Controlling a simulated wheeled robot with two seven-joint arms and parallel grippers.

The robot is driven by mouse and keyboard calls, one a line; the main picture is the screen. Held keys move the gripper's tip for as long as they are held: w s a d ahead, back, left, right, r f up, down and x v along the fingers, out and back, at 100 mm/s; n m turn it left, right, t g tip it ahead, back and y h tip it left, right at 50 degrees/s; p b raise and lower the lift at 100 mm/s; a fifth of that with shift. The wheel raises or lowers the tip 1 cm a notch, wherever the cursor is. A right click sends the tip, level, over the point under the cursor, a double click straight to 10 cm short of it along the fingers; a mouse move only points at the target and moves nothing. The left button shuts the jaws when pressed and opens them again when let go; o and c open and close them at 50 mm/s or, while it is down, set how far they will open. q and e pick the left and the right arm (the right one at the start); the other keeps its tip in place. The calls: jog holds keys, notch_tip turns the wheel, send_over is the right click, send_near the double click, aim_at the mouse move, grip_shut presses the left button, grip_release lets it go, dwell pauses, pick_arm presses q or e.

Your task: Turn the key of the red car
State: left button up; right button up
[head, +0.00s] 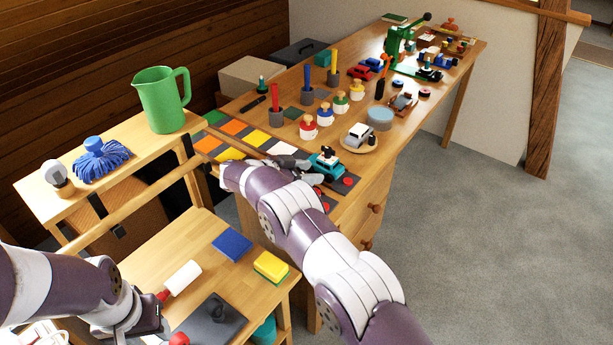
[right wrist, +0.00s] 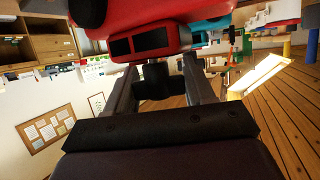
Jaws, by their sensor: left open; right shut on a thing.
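In the right wrist view the red car (right wrist: 150,42) fills the top, very close, with dark windows facing me. A dark key (right wrist: 153,82) sticks out from its near end. My right gripper (right wrist: 163,88) is shut on this key, one finger on each side. In the head view my right gripper (head: 308,167) is at the near edge of the long workbench, beside a teal car (head: 327,160). The red car it holds by the key is mostly hidden there by my arm. My left gripper (head: 148,326) is open and low over the near small table, away from the cars.
A green jug (head: 162,100) stands on the side shelf. Floor at the right is clear.

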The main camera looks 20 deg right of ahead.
jog(key=shift+r, duration=0.2)
dwell(0.3)
jog(key=o, duration=1)
jog(key=shift+d, duration=0.1)
jog(key=shift+c, duration=0.2)
jog(key=shift+f, duration=0.1)
